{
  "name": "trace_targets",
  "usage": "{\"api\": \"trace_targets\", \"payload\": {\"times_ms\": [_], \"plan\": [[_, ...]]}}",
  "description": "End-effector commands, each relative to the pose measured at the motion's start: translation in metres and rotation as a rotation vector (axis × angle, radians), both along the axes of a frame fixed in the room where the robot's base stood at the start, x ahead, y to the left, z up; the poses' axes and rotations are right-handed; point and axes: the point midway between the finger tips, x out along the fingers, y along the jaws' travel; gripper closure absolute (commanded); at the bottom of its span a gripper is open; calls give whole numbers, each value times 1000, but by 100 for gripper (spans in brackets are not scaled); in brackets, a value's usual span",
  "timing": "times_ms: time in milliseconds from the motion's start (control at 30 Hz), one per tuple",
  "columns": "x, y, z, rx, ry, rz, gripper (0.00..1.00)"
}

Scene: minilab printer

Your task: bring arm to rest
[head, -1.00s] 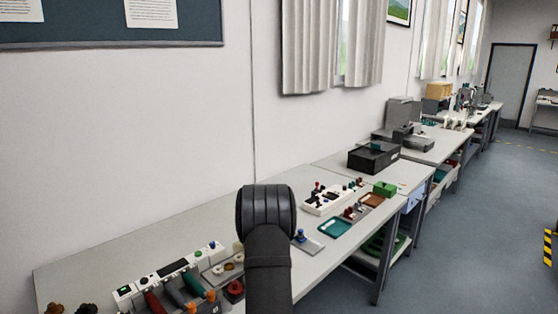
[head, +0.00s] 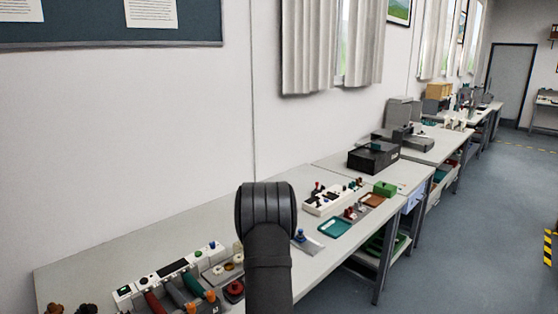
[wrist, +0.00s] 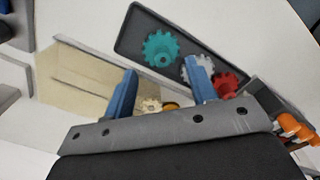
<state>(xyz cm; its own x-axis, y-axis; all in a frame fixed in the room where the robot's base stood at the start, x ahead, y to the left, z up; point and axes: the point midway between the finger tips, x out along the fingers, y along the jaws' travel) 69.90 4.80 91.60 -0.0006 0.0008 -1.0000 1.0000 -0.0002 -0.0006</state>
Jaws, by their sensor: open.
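My gripper (wrist: 162,92) shows in the wrist view with its two blue fingers apart and nothing between them at the tips. Beyond the fingers lie a dark tray (wrist: 135,42) with a teal gear (wrist: 160,47), a pale gear (wrist: 191,69) and a red gear (wrist: 225,84). A small cream gear (wrist: 151,105) shows between the fingers, near the gripper's base. In the head view my dark arm stands upright in front of the bench, and the gripper itself is hidden.
The long bench (head: 185,225) runs along the wall. A device with coloured rollers (head: 165,285) stands at its near left. A white control box (head: 332,197), a teal tray (head: 335,228) and a black box (head: 373,158) stand farther right. Bare bench top lies left of my arm.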

Motion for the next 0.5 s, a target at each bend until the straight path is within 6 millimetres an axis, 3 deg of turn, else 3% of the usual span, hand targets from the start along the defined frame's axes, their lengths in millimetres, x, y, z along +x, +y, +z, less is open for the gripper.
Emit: {"api": "trace_targets", "payload": {"times_ms": [333, 500], "plan": [[1, 0, 73, 0, -4, 0, 48], [-1, 0, 34, 0, 4, 0, 48]]}}
